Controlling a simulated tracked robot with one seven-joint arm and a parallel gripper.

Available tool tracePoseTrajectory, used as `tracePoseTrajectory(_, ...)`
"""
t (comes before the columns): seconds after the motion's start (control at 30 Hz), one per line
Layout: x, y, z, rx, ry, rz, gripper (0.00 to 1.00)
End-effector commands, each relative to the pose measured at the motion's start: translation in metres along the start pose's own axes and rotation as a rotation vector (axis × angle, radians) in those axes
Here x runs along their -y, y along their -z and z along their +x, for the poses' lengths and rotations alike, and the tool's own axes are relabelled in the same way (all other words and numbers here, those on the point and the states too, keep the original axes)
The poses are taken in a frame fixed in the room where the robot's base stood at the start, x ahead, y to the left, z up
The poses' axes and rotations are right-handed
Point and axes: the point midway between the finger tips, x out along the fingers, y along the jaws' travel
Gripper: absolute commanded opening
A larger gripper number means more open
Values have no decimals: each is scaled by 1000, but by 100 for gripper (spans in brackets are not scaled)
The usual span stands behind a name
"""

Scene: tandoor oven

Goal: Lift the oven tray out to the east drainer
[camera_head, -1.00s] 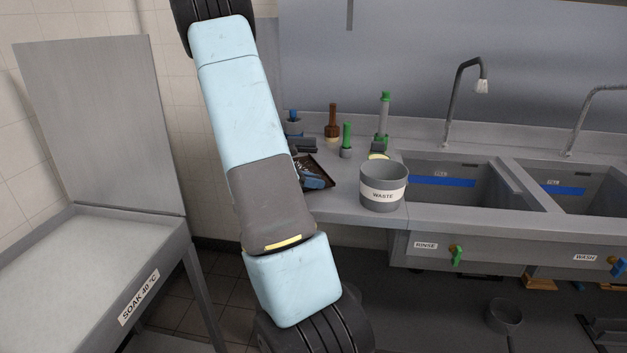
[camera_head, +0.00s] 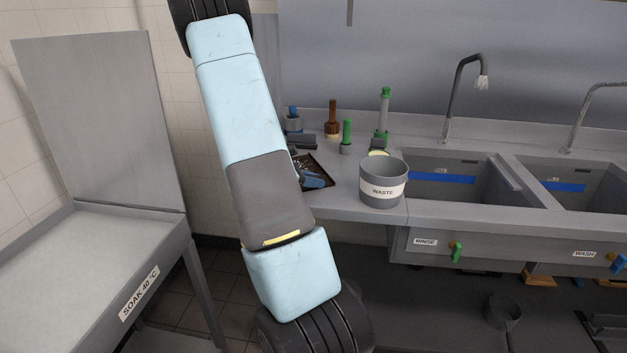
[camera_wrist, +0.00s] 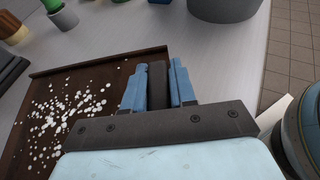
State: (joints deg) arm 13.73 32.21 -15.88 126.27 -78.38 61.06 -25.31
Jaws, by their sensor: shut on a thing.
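The oven tray (camera_wrist: 140,59) is dark brown and shallow, with many white specks scattered over its inside. In the head view the tray (camera_head: 325,166) shows only in part on the steel counter left of the waste bin, the rest hidden behind my arm. My gripper (camera_wrist: 158,84) has blue fingers and reaches over the tray's near right side in the wrist view. It is shut on the tray, with a dark piece between the fingers. In the head view my gripper (camera_head: 316,180) is partly hidden. I cannot tell whether the tray touches the counter.
A grey WASTE bin (camera_head: 382,170) stands right of the tray, near the counter's front edge. Brushes and bottles, including a brown one (camera_head: 332,120) and a green one (camera_head: 347,132), stand behind. RINSE (camera_head: 425,242) and WASH sinks lie right. A SOAK table (camera_head: 85,250) stands left.

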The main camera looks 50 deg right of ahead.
Motion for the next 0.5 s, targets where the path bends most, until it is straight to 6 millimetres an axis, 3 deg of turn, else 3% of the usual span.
tracePoseTrajectory(0.07, 0, 1, 1, 1, 0, 1, 0)
tracePoseTrajectory(0.1, 0, 1, 0, 1, 0, 1, 30)
tracePoseTrajectory(0.37, 0, 1, 0, 0, 0, 1, 54)
tracePoseTrajectory(0.5, 0, 1, 0, 0, 0, 0, 55)
